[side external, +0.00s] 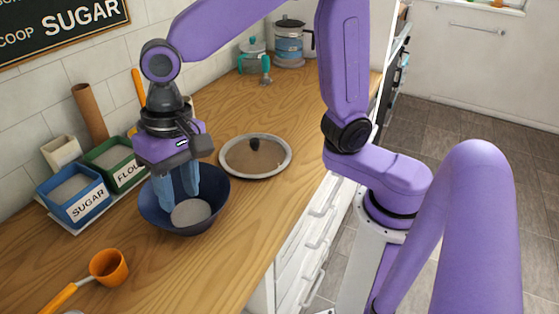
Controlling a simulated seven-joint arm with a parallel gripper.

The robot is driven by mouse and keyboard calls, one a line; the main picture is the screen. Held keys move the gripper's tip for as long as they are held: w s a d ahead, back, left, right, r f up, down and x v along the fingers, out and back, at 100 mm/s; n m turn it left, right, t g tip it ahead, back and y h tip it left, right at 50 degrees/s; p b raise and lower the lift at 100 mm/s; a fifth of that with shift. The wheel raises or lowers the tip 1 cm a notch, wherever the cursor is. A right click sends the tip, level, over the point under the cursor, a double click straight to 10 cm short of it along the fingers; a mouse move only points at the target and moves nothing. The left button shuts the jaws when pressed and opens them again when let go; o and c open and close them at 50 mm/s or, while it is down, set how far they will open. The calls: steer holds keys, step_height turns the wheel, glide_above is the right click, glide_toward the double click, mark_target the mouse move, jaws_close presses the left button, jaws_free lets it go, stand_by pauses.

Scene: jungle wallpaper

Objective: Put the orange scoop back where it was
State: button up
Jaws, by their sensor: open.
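The orange scoop (108,267) lies on the wooden counter at the lower left, its handle pointing to the lower left. My gripper (179,197) points down over the dark blue bowl (216,208), with its pale blue fingertips within the bowl's outline. It is open, and the scoop is away from it, to the lower left. Whitish stuff (191,213) lies in the bowl. A blue box labelled SUGAR (87,208) and a green box labelled FLOUR, partly hidden by my gripper (128,176), stand left of the bowl on a white tray (70,227).
A glass lid (255,156) lies right of the bowl. An upright orange stick (137,85), a brown roll (90,113) and a cream container (60,153) stand by the wall. A teal jar (252,55) and a glass kettle (289,44) stand at the back. The front counter is mostly clear.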

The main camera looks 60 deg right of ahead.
steer(key=s+d+f+n, duration=0.2)
steer(key=s+d+n, duration=0.5)
steer(key=d, duration=0.3)
steer(key=s+d+f+n+h, duration=0.1)
steer(key=s+d+n, duration=0.6)
steer(key=s+d, duration=0.1)
steer(key=shift+s+d+f, duration=0.15)
steer(key=shift+d+f, duration=0.25)
steer(key=shift+d, duration=0.45)
